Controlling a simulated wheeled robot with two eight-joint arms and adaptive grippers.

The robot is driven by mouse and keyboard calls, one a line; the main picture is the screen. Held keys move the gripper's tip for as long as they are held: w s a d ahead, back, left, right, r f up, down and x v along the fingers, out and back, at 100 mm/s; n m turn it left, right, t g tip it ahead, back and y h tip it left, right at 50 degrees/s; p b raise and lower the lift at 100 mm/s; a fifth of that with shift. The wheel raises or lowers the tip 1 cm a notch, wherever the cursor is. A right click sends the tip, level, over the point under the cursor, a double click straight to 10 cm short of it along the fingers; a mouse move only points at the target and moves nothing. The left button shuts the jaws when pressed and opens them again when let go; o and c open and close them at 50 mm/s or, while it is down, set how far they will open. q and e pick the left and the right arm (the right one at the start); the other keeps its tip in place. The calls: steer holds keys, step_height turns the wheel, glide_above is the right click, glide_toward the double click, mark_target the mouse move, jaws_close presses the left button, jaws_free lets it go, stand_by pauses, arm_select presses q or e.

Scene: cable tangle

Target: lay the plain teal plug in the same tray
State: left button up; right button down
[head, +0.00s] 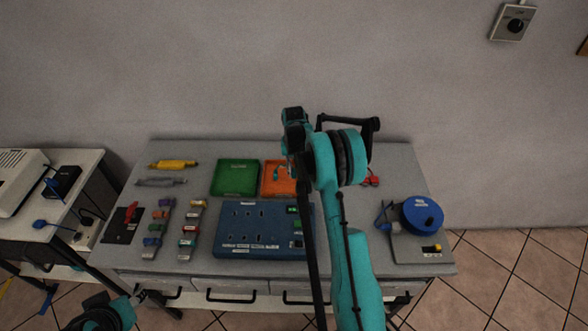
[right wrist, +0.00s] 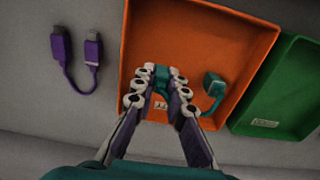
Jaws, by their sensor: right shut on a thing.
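The orange tray (head: 270,189) lies at the back of the table, partly hidden behind my right arm. It fills the middle of the right wrist view (right wrist: 205,35). My right gripper (right wrist: 161,82) is over the tray and shut on a teal plug (right wrist: 162,83). A short teal cord runs right from the held plug to its other teal end (right wrist: 214,84), which is over the tray floor. I cannot tell whether the held end touches the floor. In the head view the right gripper (head: 285,165) is small and dark.
A green tray (head: 236,178) stands left of the orange one. A blue socket panel (head: 255,232) is in front. A purple cable (right wrist: 75,62) lies beside the orange tray. A blue reel (head: 422,215) stands on the right; several coloured pieces lie on the left.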

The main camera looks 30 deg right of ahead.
steer(key=c, duration=1.5)
jaws_free()
steer(key=shift+o, duration=0.2)
step_height(320, 180, up, 12)
steer(key=s+a+r+n+t, duration=0.2)
steer(key=s+a+r, duration=0.4)
steer(key=a+r, duration=0.2)
steer(key=s+a+r+n+t, duration=0.1)
steer(key=s+a+r+t, duration=0.15)
steer(key=s+a, duration=0.4)
steer(key=s+a+f+n+t, duration=0.1)
steer(key=s+a+f, duration=0.1)
steer(key=s, duration=0.6)
steer(key=s+a+f+n+t, duration=0.1)
steer(key=s+a+f+n, duration=0.1)
steer(key=s+a, duration=0.3)
steer(key=s, duration=0.3)
steer(key=shift+s+t+b, duration=0.15)
steer(key=shift+t+b, duration=0.15)
steer(key=shift+t, duration=0.05)
